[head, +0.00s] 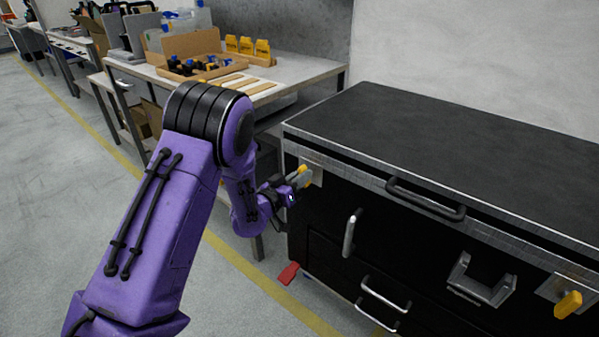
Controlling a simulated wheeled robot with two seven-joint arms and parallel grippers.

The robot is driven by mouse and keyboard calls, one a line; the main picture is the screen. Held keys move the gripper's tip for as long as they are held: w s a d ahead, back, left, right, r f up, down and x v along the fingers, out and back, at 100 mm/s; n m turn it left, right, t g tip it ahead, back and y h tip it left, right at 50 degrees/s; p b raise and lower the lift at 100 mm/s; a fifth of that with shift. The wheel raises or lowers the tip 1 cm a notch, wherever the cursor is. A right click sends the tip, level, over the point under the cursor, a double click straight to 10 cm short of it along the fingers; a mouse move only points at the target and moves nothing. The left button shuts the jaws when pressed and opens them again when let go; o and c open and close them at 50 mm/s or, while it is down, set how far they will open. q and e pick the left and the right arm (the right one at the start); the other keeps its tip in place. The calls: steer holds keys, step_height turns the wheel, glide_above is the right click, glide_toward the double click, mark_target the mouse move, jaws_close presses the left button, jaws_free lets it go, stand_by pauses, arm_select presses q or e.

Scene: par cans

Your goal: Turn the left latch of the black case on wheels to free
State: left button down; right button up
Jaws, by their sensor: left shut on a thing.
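The black case (420,135) fills the right side of the head view, its lid down. Its left latch (313,166) is a metal plate with a small yellow handle at the front's upper left corner. My left gripper (299,181) is at this latch and shut on its handle. The gripper hides part of the handle, so its exact angle is hard to tell. The right latch (568,304) has a yellow handle pointing down and slightly left. My right gripper is not in view.
A lid handle (425,199), a vertical metal handle (351,233) and a lower handle (385,304) stick out from the case front. A red piece (289,273) sits low by the case's left corner. A workbench (318,70) with trays stands behind. Floor at left is clear.

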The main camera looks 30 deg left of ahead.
arm_select(q)
steer(key=shift+w+a+f+n+p, duration=0.15)
steer(key=shift+n+p, duration=1.65)
steer(key=shift+n, duration=1.7)
steer(key=shift+a+r+n+p, duration=0.15)
steer(key=shift+n+p, duration=1.6)
steer(key=shift+n, duration=1.75)
steer(key=shift+f+n, duration=0.1)
steer(key=shift+n, duration=0.2)
steer(key=c, duration=1.1)
jaws_free()
steer(key=shift+f, duration=0.15)
steer(key=s, duration=1)
steer(key=shift+s+a, duration=0.2)
steer(key=shift+a, duration=0.15)
